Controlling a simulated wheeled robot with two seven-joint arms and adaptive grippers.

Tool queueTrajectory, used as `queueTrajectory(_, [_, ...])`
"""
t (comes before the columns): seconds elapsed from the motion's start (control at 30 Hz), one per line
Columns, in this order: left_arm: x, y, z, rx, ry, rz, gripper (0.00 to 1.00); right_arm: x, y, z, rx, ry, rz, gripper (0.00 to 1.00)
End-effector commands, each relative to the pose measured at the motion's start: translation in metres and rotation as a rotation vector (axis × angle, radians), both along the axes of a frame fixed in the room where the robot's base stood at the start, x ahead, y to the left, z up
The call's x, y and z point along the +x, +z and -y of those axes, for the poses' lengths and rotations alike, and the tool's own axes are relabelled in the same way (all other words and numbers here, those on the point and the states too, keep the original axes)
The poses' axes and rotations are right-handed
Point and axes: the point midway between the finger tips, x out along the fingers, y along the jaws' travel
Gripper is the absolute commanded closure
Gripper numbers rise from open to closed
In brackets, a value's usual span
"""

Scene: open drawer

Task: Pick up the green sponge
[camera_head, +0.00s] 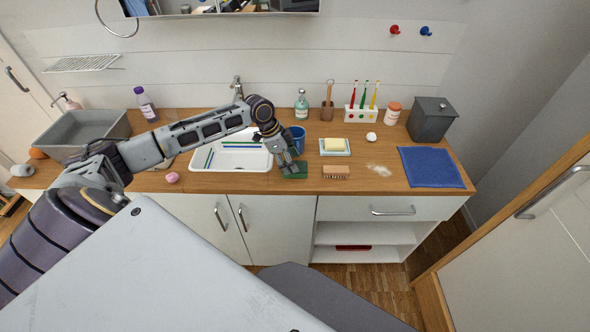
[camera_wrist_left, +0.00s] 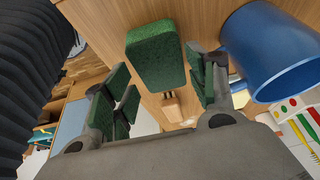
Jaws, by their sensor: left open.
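The green sponge (camera_head: 299,174) lies on the wooden counter near its front edge, just right of the white sink. My left gripper (camera_head: 289,165) is right at it, reaching down from above and hiding part of it. In the left wrist view the sponge (camera_wrist_left: 155,57) shows as a green block in the gap between the two fingers of my left gripper (camera_wrist_left: 160,82). The fingers are open, with space visible on either side of the sponge, and do not hold it. My right gripper is in neither view.
A blue cup (camera_head: 298,138) stands just behind the left gripper; in the wrist view the cup (camera_wrist_left: 268,52) is close beside the right-hand finger. A wooden brush (camera_head: 336,172) lies right of the sponge. A soap dish (camera_head: 335,153) is behind the brush. A blue cloth (camera_head: 430,168) lies farther right.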

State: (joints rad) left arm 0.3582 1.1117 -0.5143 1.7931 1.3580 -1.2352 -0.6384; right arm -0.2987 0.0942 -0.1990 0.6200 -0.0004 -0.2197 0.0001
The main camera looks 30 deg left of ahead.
Motion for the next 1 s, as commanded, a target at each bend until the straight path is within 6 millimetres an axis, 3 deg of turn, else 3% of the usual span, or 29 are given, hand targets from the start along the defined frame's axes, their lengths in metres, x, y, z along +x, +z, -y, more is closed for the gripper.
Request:
queueTrajectory(0.37, [0.007, -0.029, 0.011, 0.0, 0.0, -0.001, 0.43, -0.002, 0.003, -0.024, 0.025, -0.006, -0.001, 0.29])
queueTrajectory(0.83, [0.007, -0.03, 0.011, 0.001, -0.001, 0.0, 0.43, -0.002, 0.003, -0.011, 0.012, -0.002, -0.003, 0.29])
queueTrajectory(0.93, [0.007, -0.03, 0.011, 0.001, -0.001, 0.0, 0.56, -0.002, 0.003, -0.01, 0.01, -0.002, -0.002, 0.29])
queueTrajectory(1.0, [0.007, -0.03, 0.011, 0.001, -0.001, 0.0, 0.57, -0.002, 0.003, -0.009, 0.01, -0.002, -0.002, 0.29])
